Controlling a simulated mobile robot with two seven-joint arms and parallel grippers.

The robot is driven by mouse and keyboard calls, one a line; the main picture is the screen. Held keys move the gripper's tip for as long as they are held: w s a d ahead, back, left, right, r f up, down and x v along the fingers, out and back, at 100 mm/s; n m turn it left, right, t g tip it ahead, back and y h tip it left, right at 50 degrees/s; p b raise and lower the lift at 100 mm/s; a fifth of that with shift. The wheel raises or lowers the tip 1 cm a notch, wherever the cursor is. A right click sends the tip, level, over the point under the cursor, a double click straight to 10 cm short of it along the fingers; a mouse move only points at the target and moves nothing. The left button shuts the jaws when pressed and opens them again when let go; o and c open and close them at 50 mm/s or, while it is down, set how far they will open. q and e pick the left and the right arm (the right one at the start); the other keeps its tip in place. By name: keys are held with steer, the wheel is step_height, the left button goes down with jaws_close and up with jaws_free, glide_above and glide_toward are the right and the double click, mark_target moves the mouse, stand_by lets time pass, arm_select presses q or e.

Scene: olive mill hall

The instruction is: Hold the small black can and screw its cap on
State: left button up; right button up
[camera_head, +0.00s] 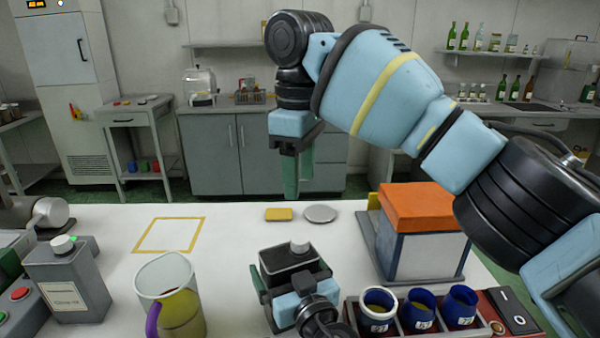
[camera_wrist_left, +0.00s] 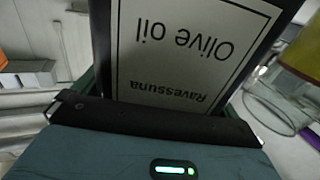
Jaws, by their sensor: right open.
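The small black can (camera_head: 288,258) stands at the front middle of the table in the head view. A light grey cap (camera_head: 300,246) sits at its top; I cannot tell how tightly it is seated. My left gripper (camera_head: 290,279) has its green fingers at the can's sides and is shut on it. In the left wrist view the can's label (camera_wrist_left: 190,50), reading "Olive oil Ravessuna", fills the space in front of the gripper. My right gripper (camera_head: 292,173) is open and empty, pointing down above and behind the can.
A jug of yellow oil (camera_head: 182,310) and a grey can (camera_head: 68,285) are left of the black can. A rack of blue cups (camera_head: 409,318) and an orange-topped box (camera_head: 420,235) are right. A yellow block (camera_head: 278,214) and a silver disc (camera_head: 320,213) lie behind.

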arm_select(q)
steer(key=shift+s, duration=0.1)
steer(key=v, duration=0.7)
steer(key=shift+s+d+b, duration=0.15)
steer(key=shift+s+b, duration=0.15)
steer(key=shift+b, duration=0.15)
arm_select(e)
steer(key=shift+w+f, duration=0.15)
steer(key=shift+f, duration=1)
